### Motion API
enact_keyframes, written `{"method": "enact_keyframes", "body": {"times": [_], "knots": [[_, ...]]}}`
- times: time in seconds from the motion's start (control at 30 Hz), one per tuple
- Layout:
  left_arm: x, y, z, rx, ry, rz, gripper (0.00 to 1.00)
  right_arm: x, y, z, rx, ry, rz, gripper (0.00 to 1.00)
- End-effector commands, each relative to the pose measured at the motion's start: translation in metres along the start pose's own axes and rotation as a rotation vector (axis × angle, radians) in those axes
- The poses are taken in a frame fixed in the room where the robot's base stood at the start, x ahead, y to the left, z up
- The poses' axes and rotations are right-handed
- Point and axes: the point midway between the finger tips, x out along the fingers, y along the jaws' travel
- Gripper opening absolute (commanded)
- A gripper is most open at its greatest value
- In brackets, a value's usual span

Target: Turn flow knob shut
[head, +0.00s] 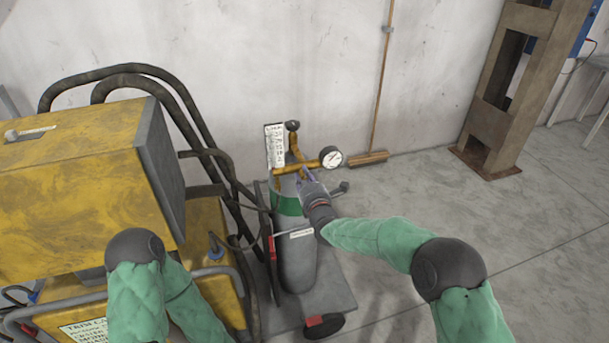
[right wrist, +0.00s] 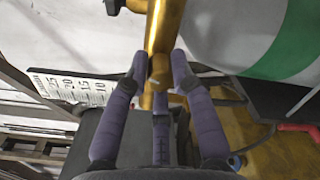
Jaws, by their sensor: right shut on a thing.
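A gas cylinder (head: 297,262) with a green band stands on a small cart. Its brass regulator (head: 296,168) carries a round white gauge (head: 331,157) and an upright flow tube with a scale (head: 275,146). My right gripper (head: 305,177) is at the regulator, just below the brass body. In the right wrist view, its purple fingers (right wrist: 160,68) are shut on a small brass knob (right wrist: 159,73) on the brass pipe (right wrist: 163,25). The knob is hidden in the head view. My left arm shows at the lower left, but its gripper is out of view.
A yellow machine (head: 85,185) with thick black hoses (head: 135,72) stands to the left. A broom (head: 365,158) leans on the wall behind the cylinder. A brown steel column (head: 505,90) stands at the right. The floor (head: 420,190) between is clear.

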Motion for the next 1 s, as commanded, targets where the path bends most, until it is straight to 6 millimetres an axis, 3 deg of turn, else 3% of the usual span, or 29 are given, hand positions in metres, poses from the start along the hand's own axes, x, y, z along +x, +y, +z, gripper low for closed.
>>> {"method": "enact_keyframes", "body": {"times": [0.5,1.0], "knots": [[-0.0083,0.0030,0.0003,0.000,0.000,0.000,0.44,-0.0004,-0.0015,-0.0012,-0.324,-0.008,0.001,0.00],[-0.0091,0.0032,0.0003,0.000,0.000,0.000,0.44,-0.0003,-0.0015,-0.0012,-0.381,-0.010,0.002,0.00]]}}
